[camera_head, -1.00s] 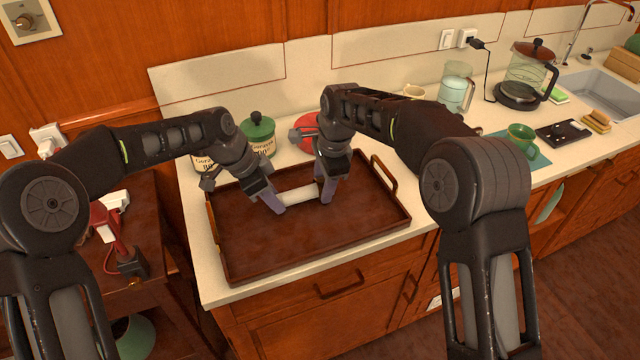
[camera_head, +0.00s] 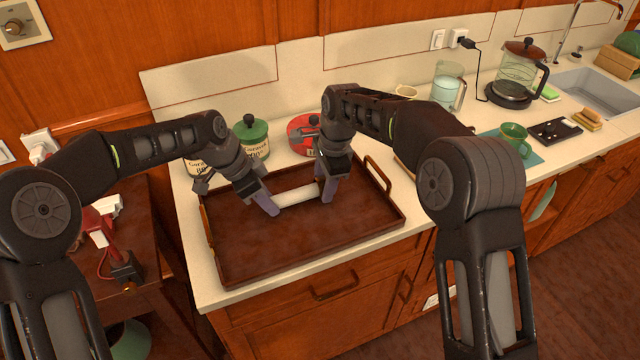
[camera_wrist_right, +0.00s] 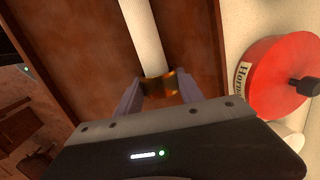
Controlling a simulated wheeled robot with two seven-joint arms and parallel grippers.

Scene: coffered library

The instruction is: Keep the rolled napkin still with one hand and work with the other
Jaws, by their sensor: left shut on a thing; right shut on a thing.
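The rolled napkin (camera_head: 296,197) is a white roll just over the brown tray (camera_head: 290,250); I cannot tell whether it touches the tray floor. My left gripper (camera_head: 271,207) is shut on its left end. My right gripper (camera_head: 327,193) is at its right end. In the right wrist view the napkin (camera_wrist_right: 144,35) runs down to a shiny brass-brown ring (camera_wrist_right: 160,86), which sits between the right gripper's fingers (camera_wrist_right: 157,92). The gripper is shut on this ring. I cannot tell whether the ring is still around the napkin's end or just off it.
Behind the tray stand a green-lidded canister (camera_head: 252,138) and a red tin (camera_head: 303,135), the tin close to my right arm. A green mug (camera_head: 514,138) and a coffee press (camera_head: 520,75) are further right. The tray's front half is clear.

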